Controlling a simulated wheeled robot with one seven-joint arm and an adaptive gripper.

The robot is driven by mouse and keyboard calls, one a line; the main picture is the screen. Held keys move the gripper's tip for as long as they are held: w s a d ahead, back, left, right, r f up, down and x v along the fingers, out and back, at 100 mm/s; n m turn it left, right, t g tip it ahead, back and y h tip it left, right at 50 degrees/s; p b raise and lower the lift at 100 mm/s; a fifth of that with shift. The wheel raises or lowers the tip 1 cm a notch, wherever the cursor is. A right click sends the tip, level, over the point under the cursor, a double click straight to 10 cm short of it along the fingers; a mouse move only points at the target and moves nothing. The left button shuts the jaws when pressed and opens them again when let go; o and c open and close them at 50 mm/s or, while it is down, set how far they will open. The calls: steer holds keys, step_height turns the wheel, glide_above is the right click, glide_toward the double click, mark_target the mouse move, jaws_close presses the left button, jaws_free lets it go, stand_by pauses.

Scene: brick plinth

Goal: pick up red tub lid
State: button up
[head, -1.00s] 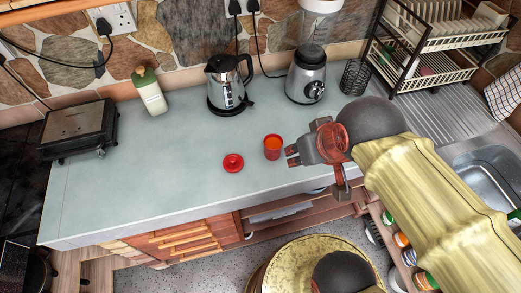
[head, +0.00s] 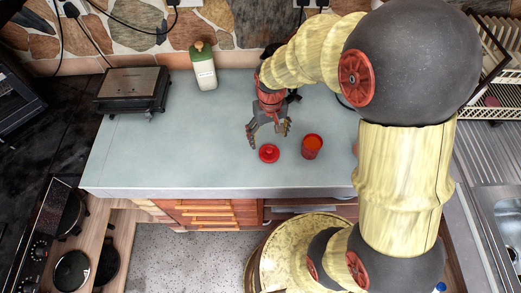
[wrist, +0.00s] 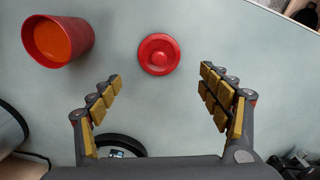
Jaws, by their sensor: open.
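The red tub lid (head: 269,153) is a small round red disc with a raised knob, lying flat on the pale counter. In the wrist view the lid (wrist: 158,55) is ahead of my fingertips, between their lines and a little left of centre. My gripper (head: 267,140) is open and empty, just behind the lid in the head view. Its two yellow-padded fingers (wrist: 165,84) are spread wide and apart from the lid. A red tub (head: 312,146), orange inside, stands upright just right of the lid in the head view; it also shows in the wrist view (wrist: 57,41) at upper left.
A white and green bottle (head: 204,70) and a dark sandwich press (head: 133,92) stand at the back left of the counter (head: 180,150). The counter left of the lid is clear. My arm hides much of the right side.

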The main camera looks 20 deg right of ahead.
mark_target(269, 148)
steer(key=shift+s+f, duration=0.2)
steer(key=shift+f, duration=0.3)
steer(key=shift+w+f, duration=0.1)
steer(key=shift+f, duration=0.75)
steer(key=shift+f+b, duration=0.85)
steer(key=shift+f, duration=1.55)
steer(key=c, duration=0.8)
steer(key=shift+c, duration=0.3)
steer(key=shift+r, duration=0.1)
